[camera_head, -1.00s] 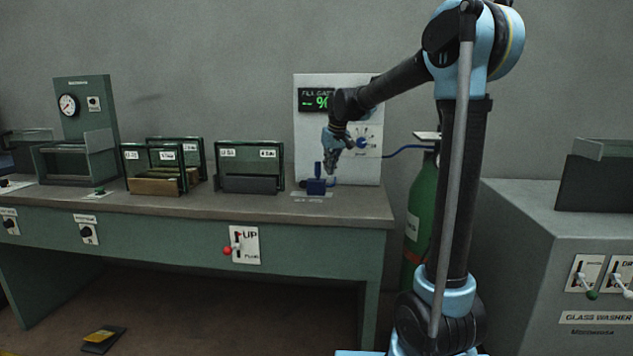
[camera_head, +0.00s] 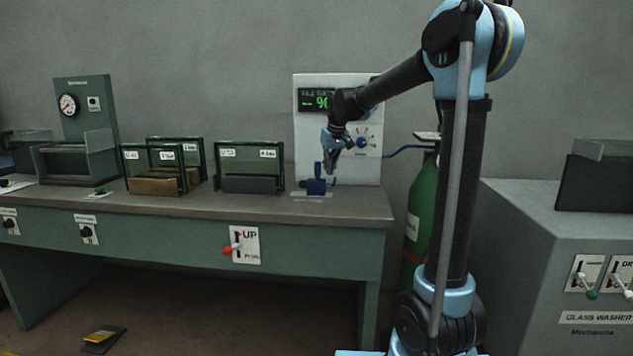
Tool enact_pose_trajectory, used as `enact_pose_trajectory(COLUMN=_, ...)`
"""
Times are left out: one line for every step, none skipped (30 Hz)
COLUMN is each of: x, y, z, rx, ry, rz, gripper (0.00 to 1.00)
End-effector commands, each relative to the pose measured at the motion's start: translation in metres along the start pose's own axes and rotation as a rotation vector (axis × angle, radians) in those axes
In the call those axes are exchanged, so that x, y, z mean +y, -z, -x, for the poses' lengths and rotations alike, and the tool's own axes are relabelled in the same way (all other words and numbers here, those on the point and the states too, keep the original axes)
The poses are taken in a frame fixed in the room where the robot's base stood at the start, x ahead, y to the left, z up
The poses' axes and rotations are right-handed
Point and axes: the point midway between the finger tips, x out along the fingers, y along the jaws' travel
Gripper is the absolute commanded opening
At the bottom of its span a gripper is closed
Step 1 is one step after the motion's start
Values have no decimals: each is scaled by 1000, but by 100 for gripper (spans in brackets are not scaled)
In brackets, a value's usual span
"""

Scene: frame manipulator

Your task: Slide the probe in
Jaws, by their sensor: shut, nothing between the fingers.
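A small blue probe holder with an upright blue part (camera_head: 317,182) stands on the bench top, in front of the white panel. I take it for the probe, but it is too small to tell its parts apart. My gripper (camera_head: 331,170) points down just above and to the right of the blue part, close to it. The gripper is shut with nothing held. Whether its fingertips touch the blue part cannot be told. The white panel (camera_head: 340,90) behind has a green-lit display (camera_head: 317,100) and a dial, partly covered by my arm.
Glass-sided frames (camera_head: 248,167) stand left of the blue part on the bench (camera_head: 200,205). A red-knobbed lever (camera_head: 229,250) is on the bench front. A green gas cylinder (camera_head: 421,200) with a blue hose stands right. A grey glass washer (camera_head: 540,215) is far right.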

Motion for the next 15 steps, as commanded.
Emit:
enact_pose_trajectory(x=-2, y=1, z=0, rx=0, ry=0, rz=1, gripper=0)
enact_pose_trajectory(x=-2, y=1, z=0, rx=0, ry=0, rz=1, gripper=0)
enact_pose_trajectory(x=-3, y=2, z=-1, rx=0, ry=0, rz=1, gripper=0)
enact_pose_trajectory(x=-4, y=2, z=-1, rx=0, ry=0, rz=1, gripper=0)
enact_pose_trajectory(x=-5, y=3, z=-1, rx=0, ry=0, rz=1, gripper=0)
enact_pose_trajectory(x=-6, y=3, z=-1, rx=0, ry=0, rz=1, gripper=0)
enact_pose_trajectory(x=-6, y=4, z=-1, rx=0, ry=0, rz=0, gripper=0)
enact_pose_trajectory(x=-7, y=4, z=-1, rx=0, ry=0, rz=0, gripper=0)
enact_pose_trajectory(x=-8, y=4, z=-2, rx=0, ry=0, rz=0, gripper=0)
enact_pose_trajectory(x=-8, y=5, z=-2, rx=0, ry=0, rz=0, gripper=0)
enact_pose_trajectory(x=-9, y=5, z=-2, rx=0, ry=0, rz=0, gripper=0)
enact_pose_trajectory(x=-10, y=6, z=-2, rx=0, ry=0, rz=-1, gripper=0)
enact_pose_trajectory(x=-11, y=6, z=-2, rx=0, ry=0, rz=0, gripper=0)
enact_pose_trajectory(x=-12, y=6, z=-2, rx=0, ry=0, rz=0, gripper=0)
enact_pose_trajectory(x=-13, y=7, z=-2, rx=0, ry=0, rz=0, gripper=0)
